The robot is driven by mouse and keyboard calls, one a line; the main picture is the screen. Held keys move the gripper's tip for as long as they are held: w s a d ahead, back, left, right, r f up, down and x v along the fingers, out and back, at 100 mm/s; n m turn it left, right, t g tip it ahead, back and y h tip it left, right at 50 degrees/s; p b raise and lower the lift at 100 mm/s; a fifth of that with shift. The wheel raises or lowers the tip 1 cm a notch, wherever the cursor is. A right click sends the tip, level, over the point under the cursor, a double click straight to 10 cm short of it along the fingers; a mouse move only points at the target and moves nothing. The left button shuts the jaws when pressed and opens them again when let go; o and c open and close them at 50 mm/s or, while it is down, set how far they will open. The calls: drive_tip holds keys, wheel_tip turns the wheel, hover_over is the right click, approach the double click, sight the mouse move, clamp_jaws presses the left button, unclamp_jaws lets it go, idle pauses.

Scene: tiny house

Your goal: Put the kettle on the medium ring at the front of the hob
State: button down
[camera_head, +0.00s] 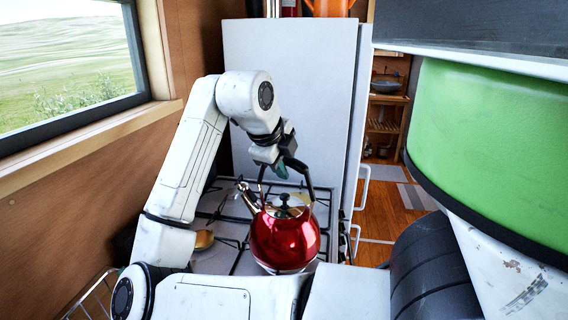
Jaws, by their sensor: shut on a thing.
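The red kettle (285,240) has a black lid knob, a dark handle and a spout pointing to the upper left. It is upright at the near side of the hob (228,228). My gripper (285,168) is above the kettle and shut on its handle. I cannot tell whether the kettle's base touches the hob. The kettle hides the part of the hob under and behind it, so the medium front ring is not clearly seen.
A tall white fridge (290,85) stands behind the hob. A wooden wall with a window (70,65) is on the left. A wire rack (92,298) is at the lower left. Open wooden floor (385,210) lies to the right.

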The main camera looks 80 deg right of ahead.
drive_tip(key=c, duration=0.8)
unclamp_jaws()
drive_tip(key=shift+f, duration=0.1)
drive_tip(key=v, duration=1.1)
drive_tip(key=shift+d, duration=0.1)
